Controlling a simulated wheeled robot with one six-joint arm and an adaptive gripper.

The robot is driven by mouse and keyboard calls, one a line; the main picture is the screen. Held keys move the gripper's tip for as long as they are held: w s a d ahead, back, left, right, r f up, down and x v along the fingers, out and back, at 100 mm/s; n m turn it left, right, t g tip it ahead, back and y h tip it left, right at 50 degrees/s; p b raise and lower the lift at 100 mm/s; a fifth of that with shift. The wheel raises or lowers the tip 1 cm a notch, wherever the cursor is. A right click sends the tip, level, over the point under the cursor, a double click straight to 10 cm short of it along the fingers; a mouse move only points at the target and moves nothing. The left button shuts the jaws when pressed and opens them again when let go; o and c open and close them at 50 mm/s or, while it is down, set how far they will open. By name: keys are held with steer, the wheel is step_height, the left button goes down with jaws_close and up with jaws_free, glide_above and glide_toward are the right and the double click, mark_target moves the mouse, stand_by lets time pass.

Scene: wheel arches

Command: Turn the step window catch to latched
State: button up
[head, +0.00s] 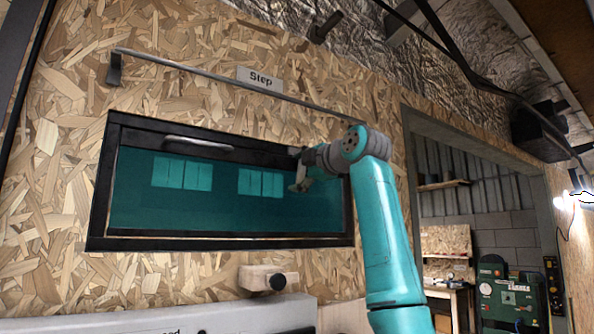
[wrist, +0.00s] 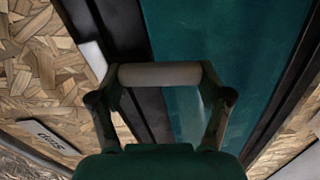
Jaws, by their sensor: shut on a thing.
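The step window (head: 215,212) is a wide teal pane in a black frame, set in the chipboard wall beneath a sign reading "Step" (head: 260,81). My gripper (head: 300,182) is at the upper right part of the window, close to the pane. In the wrist view, its two fingers are shut on the ends of a pale round bar (wrist: 160,74), which looks like the window catch. The bar lies across the edge between black frame and teal pane. Its mount is hidden, and in the head view my gripper covers it. I cannot tell whether it is latched.
A grey handle (head: 198,143) lies along the window's top frame. A thin metal rail (head: 200,74) runs above the window. Below are a wooden block with a black knob (head: 277,282) and a white surface (head: 190,318). A doorway opens at the right.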

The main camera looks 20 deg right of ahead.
steer(key=shift+w+d+f+n, duration=0.1)
steer(key=shift+f+n, duration=0.1)
steer(key=shift+n, duration=0.6)
steer(key=o, duration=1.1)
steer(key=shift+s+d, duration=0.15)
steer(key=shift+s, duration=0.05)
steer(key=v, duration=1.1)
steer(key=shift+s, duration=0.25)
steer(key=shift+s+d, duration=0.1)
